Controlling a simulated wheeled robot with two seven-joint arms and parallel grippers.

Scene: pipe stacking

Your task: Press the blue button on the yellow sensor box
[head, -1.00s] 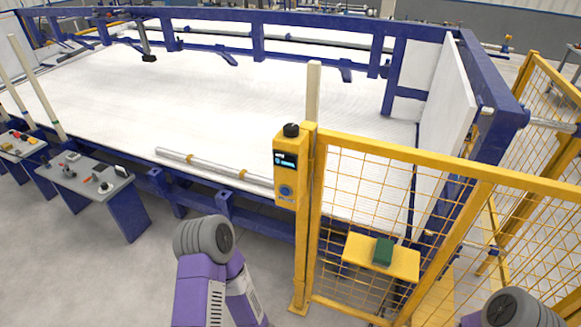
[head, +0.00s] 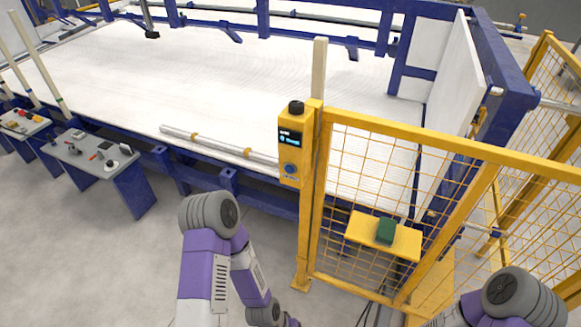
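The yellow sensor box (head: 291,146) is mounted on top of a yellow post in the middle of the head view. It has a black cap on top and a small dark screen. The round blue button (head: 290,169) is on its front face, below the screen, and is unobstructed. My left arm, purple and grey, stands below and left of the box, apart from it. My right arm shows at the bottom right corner. Neither gripper can be made out in the view, so their fingers are hidden or out of frame.
A yellow mesh fence (head: 390,180) runs right from the post, with a yellow shelf (head: 408,243) carrying a green block (head: 386,230). A blue-framed white table (head: 220,85) with a metal pipe (head: 215,143) lies behind. A grey control panel (head: 92,155) is at left. Floor at lower left is clear.

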